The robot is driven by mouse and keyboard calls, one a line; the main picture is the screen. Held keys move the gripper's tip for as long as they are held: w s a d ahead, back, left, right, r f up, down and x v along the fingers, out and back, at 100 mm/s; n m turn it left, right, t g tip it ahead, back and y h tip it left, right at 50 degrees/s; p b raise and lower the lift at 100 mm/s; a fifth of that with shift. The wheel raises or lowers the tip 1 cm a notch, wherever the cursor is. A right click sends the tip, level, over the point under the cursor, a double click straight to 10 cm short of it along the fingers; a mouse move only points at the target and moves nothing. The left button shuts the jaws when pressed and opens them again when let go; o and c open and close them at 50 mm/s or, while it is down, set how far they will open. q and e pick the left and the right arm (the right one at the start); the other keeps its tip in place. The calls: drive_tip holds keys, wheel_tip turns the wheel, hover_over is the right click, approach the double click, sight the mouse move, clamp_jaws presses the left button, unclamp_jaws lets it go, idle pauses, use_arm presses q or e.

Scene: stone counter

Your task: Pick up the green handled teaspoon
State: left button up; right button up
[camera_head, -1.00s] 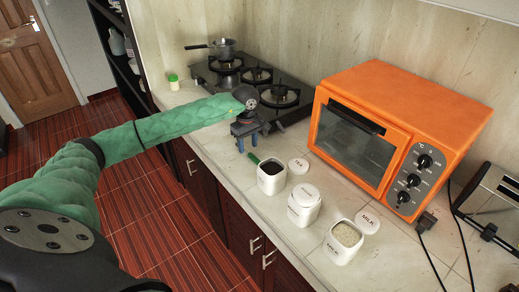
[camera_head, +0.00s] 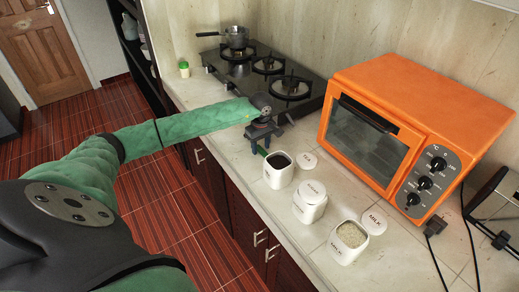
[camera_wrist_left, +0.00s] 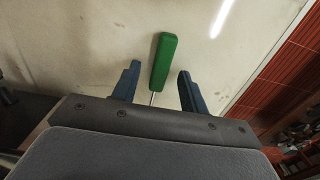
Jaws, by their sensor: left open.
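The green handled teaspoon (camera_head: 262,151) shows in the head view as a short green handle beside the open tea canister; my gripper partly covers it. In the left wrist view the green handle (camera_wrist_left: 163,62) lies between my two blue fingers, with a bit of metal shaft below it; the bowl is hidden by the gripper body. My left gripper (camera_head: 267,141) is open over the handle, its fingers (camera_wrist_left: 160,72) on either side with gaps. I cannot tell how high it is above the counter. My right gripper is not in view.
The open tea canister (camera_head: 278,172) with dark contents stands close to the gripper. A lidded canister (camera_head: 309,205) and an open milk canister (camera_head: 349,240) stand nearer. The orange oven (camera_head: 400,130) is to the right, the black hob (camera_head: 265,75) behind. The counter edge is left of the gripper.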

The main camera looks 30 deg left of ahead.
use_arm(q)
drive_tip(key=shift+f, duration=0.2)
clamp_jaws()
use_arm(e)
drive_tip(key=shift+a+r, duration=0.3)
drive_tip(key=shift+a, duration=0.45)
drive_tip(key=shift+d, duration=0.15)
